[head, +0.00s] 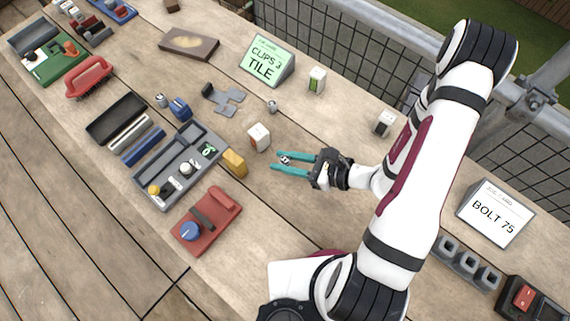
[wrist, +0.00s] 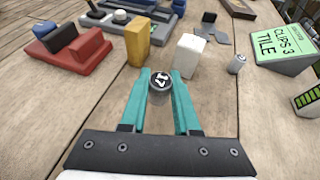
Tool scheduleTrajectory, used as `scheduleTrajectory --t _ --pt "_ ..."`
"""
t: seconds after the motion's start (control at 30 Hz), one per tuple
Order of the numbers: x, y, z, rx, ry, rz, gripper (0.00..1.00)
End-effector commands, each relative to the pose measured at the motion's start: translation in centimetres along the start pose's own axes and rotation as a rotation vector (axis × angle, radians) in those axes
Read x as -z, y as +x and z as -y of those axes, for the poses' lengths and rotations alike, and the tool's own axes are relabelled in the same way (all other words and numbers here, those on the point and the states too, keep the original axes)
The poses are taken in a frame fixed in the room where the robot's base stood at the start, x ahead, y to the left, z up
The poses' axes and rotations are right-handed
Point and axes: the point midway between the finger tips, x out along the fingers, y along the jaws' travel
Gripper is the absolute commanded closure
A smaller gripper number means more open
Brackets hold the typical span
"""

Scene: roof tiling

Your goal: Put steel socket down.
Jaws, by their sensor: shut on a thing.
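My gripper (head: 279,163) has teal fingers shut on a small steel socket (head: 285,160).
A white block (head: 259,137) and a yellow block (head: 235,163) stand just left of my gripper. Beyond is a grey compartment tray (head: 160,199) with small parts. A green "CLIPS 3 TILE" sign (head: 267,61) stands behind.

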Motion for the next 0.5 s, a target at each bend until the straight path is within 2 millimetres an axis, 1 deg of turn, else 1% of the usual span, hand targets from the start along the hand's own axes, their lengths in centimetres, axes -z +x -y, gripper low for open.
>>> scheduleTrajectory --t 0.03,0.17,0.3,0.4,0.5 --pt "-0.5 -1.1 0.3 0.006 -0.003 0.001 1.00" --pt "-0.9 -4.4 0.9 0.009 -0.003 0.000 1.00" --pt "-1.4 -8.2 1.5 0.008 -0.004 -0.002 1.00" --pt "-1.8 -10.6 1.9 0.006 -0.004 -0.003 1.00" --pt "-2.0 -12.2 2.2 0.004 -0.002 -0.001 1.00"
